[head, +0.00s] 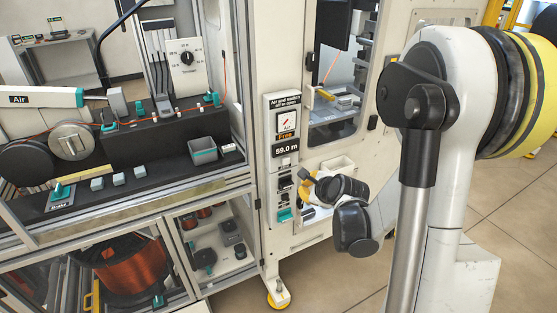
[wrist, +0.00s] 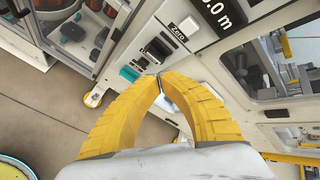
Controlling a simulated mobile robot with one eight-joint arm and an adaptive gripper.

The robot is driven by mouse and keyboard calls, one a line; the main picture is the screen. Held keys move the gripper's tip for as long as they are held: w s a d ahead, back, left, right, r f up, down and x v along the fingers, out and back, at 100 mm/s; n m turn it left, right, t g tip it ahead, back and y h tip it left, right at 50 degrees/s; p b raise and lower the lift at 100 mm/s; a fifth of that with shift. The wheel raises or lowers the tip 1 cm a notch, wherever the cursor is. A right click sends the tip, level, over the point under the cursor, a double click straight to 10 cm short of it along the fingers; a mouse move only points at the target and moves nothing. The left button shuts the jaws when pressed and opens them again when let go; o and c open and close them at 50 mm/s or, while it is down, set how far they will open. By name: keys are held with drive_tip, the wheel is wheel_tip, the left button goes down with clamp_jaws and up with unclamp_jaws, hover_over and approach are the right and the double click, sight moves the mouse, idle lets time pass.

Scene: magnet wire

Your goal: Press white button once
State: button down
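The white button (wrist: 190,25) is a square key on the upright panel in the wrist view, beside the ZERO label and the metre display. In the wrist view the tips are below and left of the white button, near a black switch and a teal one. In the head view my gripper (head: 306,184) is in front of the panel's lower right side, partly hidden by my wrist.
A black switch (wrist: 157,49) and a teal switch (wrist: 129,74) are on the same panel. The winding machine's open cabinet (head: 120,190) stands to the left. A white tray (head: 337,166) sits right of the panel. The floor (head: 490,215) at right is clear.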

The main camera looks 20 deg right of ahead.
drive_tip(key=shift+s, duration=0.1)
approach(285, 168)
drive_tip(key=shift+s+f+p+x, duration=0.15)
drive_tip(key=shift+f+x, duration=0.05)
drive_tip(key=shift+x, duration=0.95)
drive_tip(key=shift+s+f+p+x, duration=0.15)
drive_tip(key=shift+x, duration=1)
drive_tip(key=shift+w+d, duration=0.15)
drive_tip(key=shift+d, duration=0.05)
drive_tip(key=shift+w, duration=0.35)
drive_tip(key=shift+w, duration=0.5)
idle(0.3)
idle(0.3)
drive_tip(key=shift+s+b, duration=0.35)
drive_tip(key=shift+s, duration=0.6)
drive_tip(key=shift+s, duration=0.1)
